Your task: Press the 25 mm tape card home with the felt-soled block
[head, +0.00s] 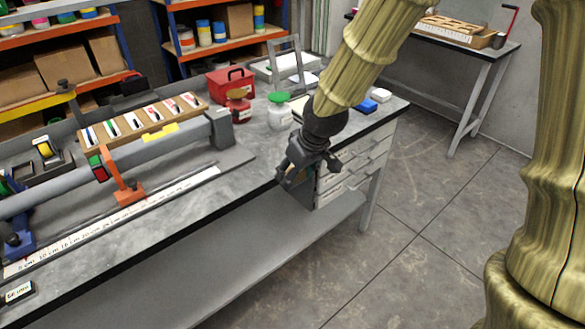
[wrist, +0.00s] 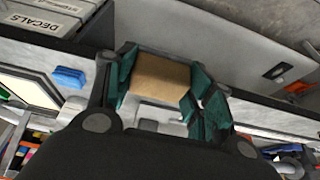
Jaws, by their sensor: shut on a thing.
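My gripper (head: 306,172) is just off the front edge of the bench, near the drawers at its right end. In the wrist view, my gripper (wrist: 162,92) is shut on a plain tan block (wrist: 160,80), with a dark green finger on each side. No felt sole can be made out on it. A wooden rack (head: 150,118) at the back left of the bench holds several cards with coloured marks in a row. I cannot tell which is the 25 mm one. The rack is well to the left of my gripper.
A grey tube in an orange clamp (head: 125,190) runs in front of the rack, above a white ruler strip (head: 120,212). A red box (head: 230,82), a red jar (head: 238,106) and a white jar (head: 280,110) stand behind. A blue block (head: 367,105) lies to the right.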

